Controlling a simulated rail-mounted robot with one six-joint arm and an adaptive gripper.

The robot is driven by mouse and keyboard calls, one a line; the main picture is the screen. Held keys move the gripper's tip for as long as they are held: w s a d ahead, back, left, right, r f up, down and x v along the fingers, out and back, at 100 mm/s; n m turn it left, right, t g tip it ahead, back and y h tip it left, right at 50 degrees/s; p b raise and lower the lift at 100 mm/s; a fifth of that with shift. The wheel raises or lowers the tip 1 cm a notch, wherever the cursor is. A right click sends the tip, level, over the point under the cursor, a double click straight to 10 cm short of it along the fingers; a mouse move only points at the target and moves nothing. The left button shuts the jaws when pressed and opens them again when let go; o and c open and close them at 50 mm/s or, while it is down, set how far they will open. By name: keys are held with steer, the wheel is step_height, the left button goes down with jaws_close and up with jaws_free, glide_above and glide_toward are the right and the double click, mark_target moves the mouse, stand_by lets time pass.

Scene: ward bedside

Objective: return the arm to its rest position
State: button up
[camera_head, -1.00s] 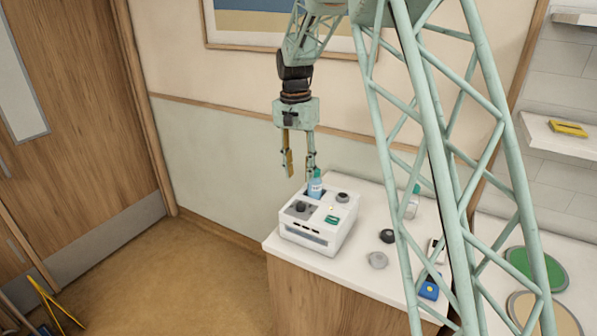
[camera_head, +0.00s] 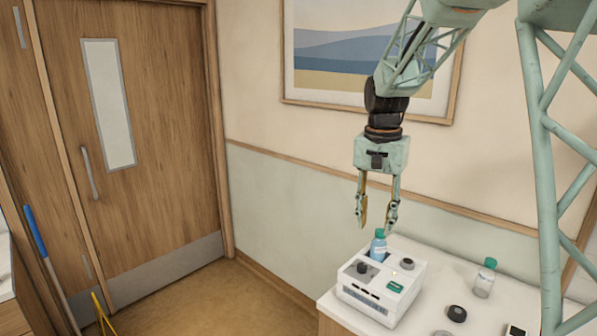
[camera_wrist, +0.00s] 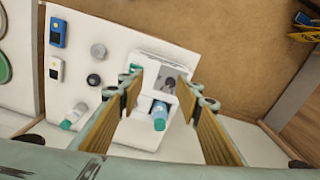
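My gripper (camera_head: 378,212) hangs from my arm, fingers pointing down, above the white device on the bedside cabinet. Its two fingers are apart with nothing between them. In the wrist view my gripper (camera_wrist: 168,105) also shows open, with the device and a bottle below and beyond the fingers. The blue bottle with a teal cap (camera_head: 378,247) stands upright at the back of the white device (camera_head: 372,309), below the fingertips and apart from them. It also shows in the wrist view (camera_wrist: 160,116).
The cabinet top (camera_head: 440,282) also holds a clear bottle with a green cap (camera_head: 485,280) and a dark round knob (camera_head: 457,313). A framed picture (camera_head: 340,50) hangs on the wall behind my arm. A wooden door (camera_head: 150,190) stands at left.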

steer(key=s+r+n+t+b, duration=0.15)
steer(key=s+r, duration=0.25)
steer(key=s, duration=0.7)
steer(key=s+r+n+b, duration=0.2)
steer(key=s+r, duration=0.2)
steer(key=s, duration=0.8)
steer(key=s+f+n+t+b, duration=0.1)
steer(key=s+f, duration=0.1)
steer(key=s, duration=1)
steer(key=s+f+n+t+b, duration=0.1)
steer(key=s+f, duration=0.2)
steer(key=s, duration=0.8)
steer(key=shift+s+f+n+b, duration=0.2)
steer(key=shift+s+n+b, duration=0.15)
steer(key=shift+d, duration=0.1)
